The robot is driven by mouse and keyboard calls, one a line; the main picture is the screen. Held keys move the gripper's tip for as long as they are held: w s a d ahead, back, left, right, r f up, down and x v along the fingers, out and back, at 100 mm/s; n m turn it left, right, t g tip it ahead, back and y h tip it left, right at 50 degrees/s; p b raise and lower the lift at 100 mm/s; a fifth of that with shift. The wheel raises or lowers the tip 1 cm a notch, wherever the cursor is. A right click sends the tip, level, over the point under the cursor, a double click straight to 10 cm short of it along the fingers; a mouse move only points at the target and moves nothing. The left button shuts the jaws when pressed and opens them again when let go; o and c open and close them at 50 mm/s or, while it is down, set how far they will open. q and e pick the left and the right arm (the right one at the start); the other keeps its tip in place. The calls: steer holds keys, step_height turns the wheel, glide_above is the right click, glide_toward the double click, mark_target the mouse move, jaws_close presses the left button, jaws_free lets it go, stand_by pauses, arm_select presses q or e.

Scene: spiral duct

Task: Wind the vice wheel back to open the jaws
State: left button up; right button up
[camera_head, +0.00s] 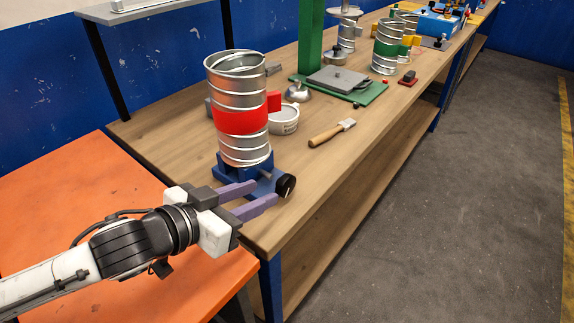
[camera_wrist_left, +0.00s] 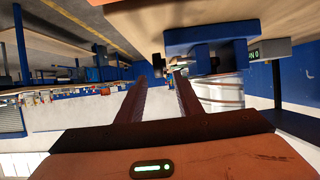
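The blue vice (camera_head: 262,182) sits near the front edge of the wooden bench, with a silver spiral duct (camera_head: 236,90) with a red band standing upright at it. Its black wheel (camera_head: 287,186) faces the front right. My left gripper (camera_head: 264,191) has two purple fingers spread apart, with nothing seen between them. The fingertips are close to the wheel; I cannot tell whether they touch it. In the left wrist view the vice (camera_wrist_left: 212,36) is at the top, beyond and right of the fingertips (camera_wrist_left: 159,77). The jaws are mostly hidden by the duct. My right gripper is not in view.
A green stand (camera_head: 312,40) and another duct (camera_head: 388,46) are farther back. An orange table (camera_head: 70,200) is at left. The floor at right is clear.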

mark_target(279, 188)
arm_select(q)
steer(key=x, duration=0.4)
steer(key=shift+w+d, duration=0.2)
steer(key=shift+d, duration=0.3)
steer(key=x, duration=0.3)
steer(key=shift+w+d+f+p, duration=0.1)
steer(key=shift+w+f+p, duration=0.05)
steer(key=shift+w+p, duration=0.2)
steer(key=shift+w+d+f, duration=0.2)
steer(key=shift+w+d, duration=0.05)
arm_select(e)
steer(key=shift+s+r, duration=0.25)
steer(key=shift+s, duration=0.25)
arm_select(q)
jaws_close()
steer(key=shift+f+t+h+b, duration=0.3)
steer(key=shift+f+b, duration=0.15)
steer(key=shift+b, duration=0.6)
steer(key=shift+r+t+b, duration=0.2)
steer(key=shift+t+b, duration=0.1)
steer(key=shift+b, duration=0.2)
steer(key=shift+r, duration=0.2)
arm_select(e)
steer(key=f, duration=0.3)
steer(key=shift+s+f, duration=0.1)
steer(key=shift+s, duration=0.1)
